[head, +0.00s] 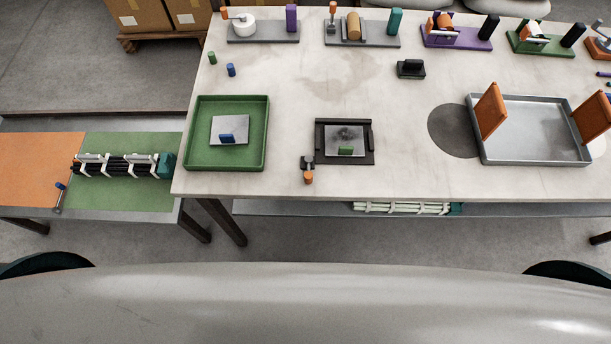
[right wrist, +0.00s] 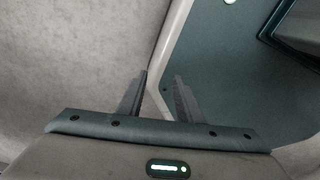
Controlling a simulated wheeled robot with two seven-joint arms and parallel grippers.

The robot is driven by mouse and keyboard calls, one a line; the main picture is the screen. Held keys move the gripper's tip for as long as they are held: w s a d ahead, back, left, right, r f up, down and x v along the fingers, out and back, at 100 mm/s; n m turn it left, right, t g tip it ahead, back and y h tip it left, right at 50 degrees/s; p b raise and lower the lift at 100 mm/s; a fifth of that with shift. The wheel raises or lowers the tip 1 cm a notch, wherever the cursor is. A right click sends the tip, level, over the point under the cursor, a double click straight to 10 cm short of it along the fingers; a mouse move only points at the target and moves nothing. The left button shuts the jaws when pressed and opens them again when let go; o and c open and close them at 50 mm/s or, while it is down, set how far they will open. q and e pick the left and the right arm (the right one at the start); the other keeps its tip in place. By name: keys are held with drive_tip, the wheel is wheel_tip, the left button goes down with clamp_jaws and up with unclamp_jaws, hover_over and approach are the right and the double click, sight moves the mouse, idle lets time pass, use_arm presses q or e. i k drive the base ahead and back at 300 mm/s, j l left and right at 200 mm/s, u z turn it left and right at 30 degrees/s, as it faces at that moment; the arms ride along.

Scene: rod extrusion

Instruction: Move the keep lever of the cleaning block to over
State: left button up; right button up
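A black frame (head: 365,157) on the table holds a grey plate (head: 337,134) with a dark smudge and a small green block (head: 345,151). A short lever with an orange knob (head: 308,177) sits at its near left corner, with the knob toward me. A second lever with a blue knob (head: 61,185) stands at the low left side table. No labels show, so I cannot tell for sure which part is the cleaning block. My right gripper (right wrist: 160,86) is open and empty, away from the table. My left gripper is in neither view.
A green tray (head: 263,133) holds a plate with a blue block. A metal tray (head: 530,158) with orange upright plates stands at right. Several fixtures line the back edge. A black holder (head: 410,68) stands mid-table. The table front around the orange knob is clear.

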sight(308, 159)
drive_tip(key=k+j, duration=0.35)
drive_tip(key=j, duration=0.2)
drive_tip(key=k+j+z, duration=0.1)
drive_tip(key=k+j, duration=0.3)
drive_tip(key=j, duration=0.15)
drive_tip(key=k+j, duration=0.4)
drive_tip(key=j+z, duration=0.05)
drive_tip(key=j, duration=0.05)
